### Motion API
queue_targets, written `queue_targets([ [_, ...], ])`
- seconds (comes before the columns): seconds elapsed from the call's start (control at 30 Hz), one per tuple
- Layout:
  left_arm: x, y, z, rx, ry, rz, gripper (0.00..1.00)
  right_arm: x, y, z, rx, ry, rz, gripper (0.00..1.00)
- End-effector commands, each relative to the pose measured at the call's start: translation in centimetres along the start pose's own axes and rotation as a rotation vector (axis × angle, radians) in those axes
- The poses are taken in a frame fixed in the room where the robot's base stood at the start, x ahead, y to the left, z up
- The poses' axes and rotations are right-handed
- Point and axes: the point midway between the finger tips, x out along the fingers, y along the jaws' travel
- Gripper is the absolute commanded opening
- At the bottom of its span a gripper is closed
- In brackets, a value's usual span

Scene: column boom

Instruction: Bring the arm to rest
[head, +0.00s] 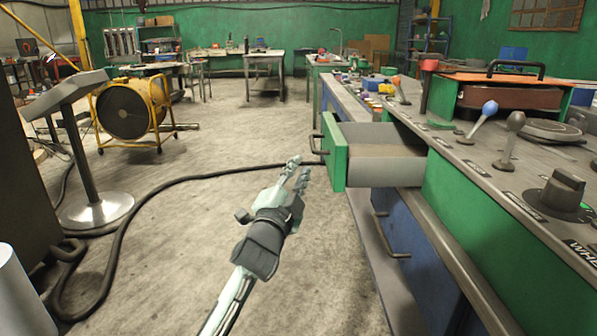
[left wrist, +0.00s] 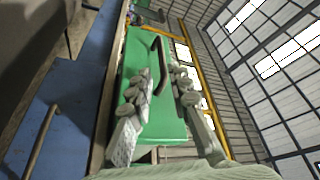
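My left gripper (head: 299,174) is in the middle of the head view, over the open floor, just left of and below the handle (head: 317,144) of a pulled-out drawer. The drawer's green front (head: 337,157) faces the gripper. In the left wrist view the two fingers (left wrist: 163,80) stand apart with the green drawer front (left wrist: 137,62) beyond them. Nothing shows held between them. The handle seems clear of the fingers in the head view. My right gripper is in neither view.
A workbench (head: 472,203) with levers and a red-topped box (head: 513,92) runs along the right. A lower drawer handle (head: 390,238) juts out. A black cable (head: 180,180) crosses the floor. A yellow fan (head: 132,107) and a round-based stand (head: 97,210) are at left.

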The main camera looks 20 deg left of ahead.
Motion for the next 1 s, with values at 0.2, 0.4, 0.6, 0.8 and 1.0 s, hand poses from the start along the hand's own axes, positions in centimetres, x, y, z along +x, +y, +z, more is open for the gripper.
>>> queue_targets([
  [0.2, 0.0, 0.0, 0.0, 0.0, 0.0, 0.0, 0.19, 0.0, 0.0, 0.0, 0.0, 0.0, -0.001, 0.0],
  [0.4, -0.9, 2.1, 1.8, -0.033, -0.048, 0.05, 0.19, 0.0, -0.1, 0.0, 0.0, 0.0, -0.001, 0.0],
  [0.6, -6.5, 11.0, 9.2, -0.186, -0.274, 0.258, 0.19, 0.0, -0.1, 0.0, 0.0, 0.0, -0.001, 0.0],
  [0.8, -16.5, 20.2, 16.6, -0.349, -0.577, 0.479, 0.19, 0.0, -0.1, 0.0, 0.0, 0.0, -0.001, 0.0],
  [1.0, -29.1, 27.0, 21.8, -0.477, -0.9, 0.666, 0.19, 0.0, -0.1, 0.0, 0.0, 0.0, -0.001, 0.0],
])
